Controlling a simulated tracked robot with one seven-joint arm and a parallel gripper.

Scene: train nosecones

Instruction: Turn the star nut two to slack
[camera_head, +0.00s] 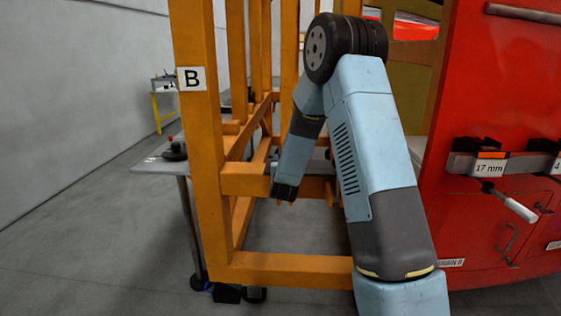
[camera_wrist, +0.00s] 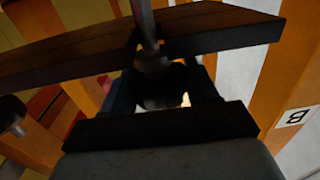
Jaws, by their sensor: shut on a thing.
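In the wrist view my gripper (camera_wrist: 161,97) is shut on a dark star nut (camera_wrist: 157,76), one finger on each side of it. The nut sits on a grey threaded rod (camera_wrist: 144,22), which passes through a dark clamp bar (camera_wrist: 225,28). Deep shadow hides the nut's lobes and the exact finger contact. A second dark knob (camera_wrist: 14,117) shows at the left edge, apart from my gripper. No number shows on either nut. In the head view the dark end of my arm (camera_head: 286,188) is at the orange frame; the held nut cannot be made out there.
The orange frame (camera_head: 258,267) with its B label (camera_head: 191,79) stands close around my arm. A grey table (camera_head: 153,163) is behind it at left. A red train nose (camera_head: 490,230) with a 17 mm tool holder (camera_head: 488,165) is at right. Grey floor (camera_head: 100,250) is clear at left.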

